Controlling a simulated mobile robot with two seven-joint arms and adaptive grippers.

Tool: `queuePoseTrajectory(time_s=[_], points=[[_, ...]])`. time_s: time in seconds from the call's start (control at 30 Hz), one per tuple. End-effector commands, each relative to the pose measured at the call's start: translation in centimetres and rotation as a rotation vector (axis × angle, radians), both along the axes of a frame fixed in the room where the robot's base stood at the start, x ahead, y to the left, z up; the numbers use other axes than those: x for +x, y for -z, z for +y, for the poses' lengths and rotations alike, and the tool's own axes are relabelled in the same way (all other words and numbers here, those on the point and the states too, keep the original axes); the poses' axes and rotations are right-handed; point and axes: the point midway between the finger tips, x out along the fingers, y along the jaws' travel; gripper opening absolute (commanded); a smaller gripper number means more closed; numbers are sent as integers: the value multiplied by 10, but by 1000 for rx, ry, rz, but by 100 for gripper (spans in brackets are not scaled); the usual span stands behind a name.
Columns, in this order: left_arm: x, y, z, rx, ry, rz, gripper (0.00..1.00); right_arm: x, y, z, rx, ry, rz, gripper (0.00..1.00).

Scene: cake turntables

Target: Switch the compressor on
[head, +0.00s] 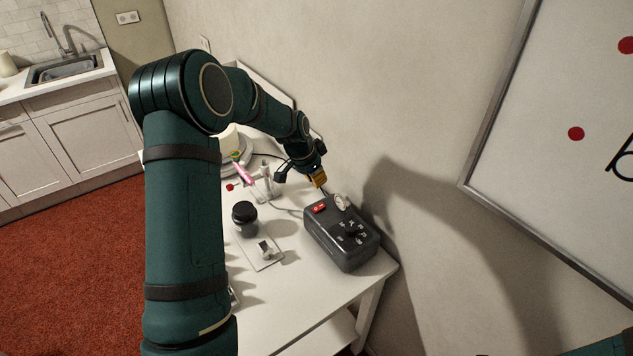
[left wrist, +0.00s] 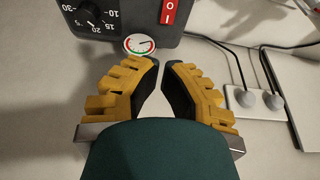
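The compressor (head: 342,238) is a dark grey box on the white table. It has a red rocker switch (head: 319,208), a numbered black dial (head: 354,230) and a round gauge (head: 341,201). My left gripper (head: 319,180) is just behind its switch end, apart from the switch. In the left wrist view, the gripper (left wrist: 163,72) is partly open, with a narrow empty gap between its yellow fingers. The red switch (left wrist: 169,13) lies ahead of the fingertips at the top edge, partly cut off. The gauge (left wrist: 139,44) is near the left fingertip.
A black-lidded jar (head: 245,218) and a flat plate with a small metal part (head: 266,250) are left of the compressor. A pink item (head: 243,172) and a white turntable are behind, partly hidden by my arm. The wall is close on the right. Cables (left wrist: 235,62) run behind the compressor.

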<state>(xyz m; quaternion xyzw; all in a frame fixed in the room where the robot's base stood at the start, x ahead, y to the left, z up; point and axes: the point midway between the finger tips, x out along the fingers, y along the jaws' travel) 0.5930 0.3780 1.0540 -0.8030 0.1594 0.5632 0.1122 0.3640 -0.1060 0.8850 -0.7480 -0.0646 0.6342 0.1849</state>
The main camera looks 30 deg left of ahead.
Motion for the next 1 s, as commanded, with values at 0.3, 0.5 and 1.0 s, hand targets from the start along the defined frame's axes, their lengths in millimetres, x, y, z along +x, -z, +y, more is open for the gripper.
queuePoseTrajectory(time_s=[0.3,0.5,1.0], points=[[19,61,-9,-1,2,4,0,0,-3,0,0,0,0,47],[26,92,-11,-2,-1,4,0,0,-5,0,1,0,0,47],[29,113,-12,0,0,1,0,0,-6,0,1,0,0,47]])
